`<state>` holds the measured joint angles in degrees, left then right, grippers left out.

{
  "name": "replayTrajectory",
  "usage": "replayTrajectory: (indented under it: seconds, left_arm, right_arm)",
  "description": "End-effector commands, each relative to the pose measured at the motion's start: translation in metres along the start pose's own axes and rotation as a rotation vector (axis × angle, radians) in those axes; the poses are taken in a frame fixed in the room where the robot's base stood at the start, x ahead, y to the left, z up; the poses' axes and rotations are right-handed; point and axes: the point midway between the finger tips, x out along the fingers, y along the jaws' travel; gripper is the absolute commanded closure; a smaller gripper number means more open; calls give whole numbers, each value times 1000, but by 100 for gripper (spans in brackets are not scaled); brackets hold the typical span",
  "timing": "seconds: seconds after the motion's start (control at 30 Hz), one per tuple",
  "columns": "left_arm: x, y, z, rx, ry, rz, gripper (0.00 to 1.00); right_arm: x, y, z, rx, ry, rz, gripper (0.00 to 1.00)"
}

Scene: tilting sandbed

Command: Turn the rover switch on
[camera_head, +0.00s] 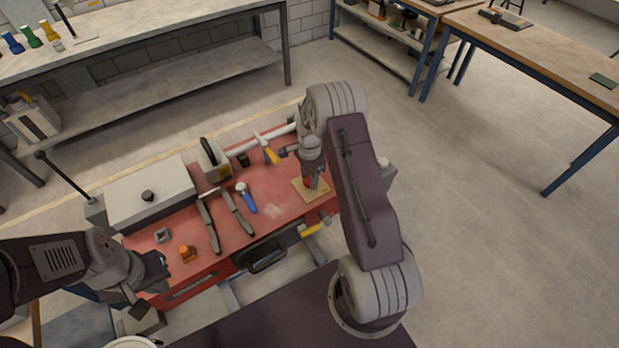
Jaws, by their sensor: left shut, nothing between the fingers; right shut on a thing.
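I cannot make out a rover or a marked switch in the head view. A tan square plate (299,188) lies on the red bench top (275,210). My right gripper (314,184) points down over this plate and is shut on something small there. The fingers hide what it is. My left gripper (160,272) is shut and empty at the bench's front left edge. A small orange piece (187,253) stands just right of it, and a small grey square part (162,236) lies behind it.
A grey box with a black knob (148,195) stands at the bench's back left. Open floor (470,230) is to the right.

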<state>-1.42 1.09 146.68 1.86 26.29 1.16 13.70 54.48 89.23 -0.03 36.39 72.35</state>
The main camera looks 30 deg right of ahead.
Motion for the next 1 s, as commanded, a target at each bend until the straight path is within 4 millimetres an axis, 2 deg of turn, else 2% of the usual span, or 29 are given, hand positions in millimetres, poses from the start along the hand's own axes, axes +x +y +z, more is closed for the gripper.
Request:
replayTrajectory:
  seconds: [0.4, 0.43, 0.5, 0.83, 0.93, 1.0]
  left_arm:
    - [0, 0, 0, 0, 0, 0, 100]
    - [0, 0, 0, 0, 0, 0, 100]
    - [0, 0, 0, 0, 0, 0, 100]
    - [1, 0, 0, 0, 0, 0, 100]
    - [4, 0, 0, 0, 0, 0, 100]
    - [7, 0, 1, 0, 0, 0, 100]
  right_arm:
    - [-3, -4, -1, 8, 3, -11, 100]
    - [-3, -4, -1, 8, 3, -11, 58]
    - [-3, -3, -1, 7, 3, -11, 39]
    - [-3, -2, 0, 6, 1, -5, 39]
    - [-16, -2, -1, 6, 2, -8, 39]
    - [-32, -3, -1, 6, 3, -11, 39]
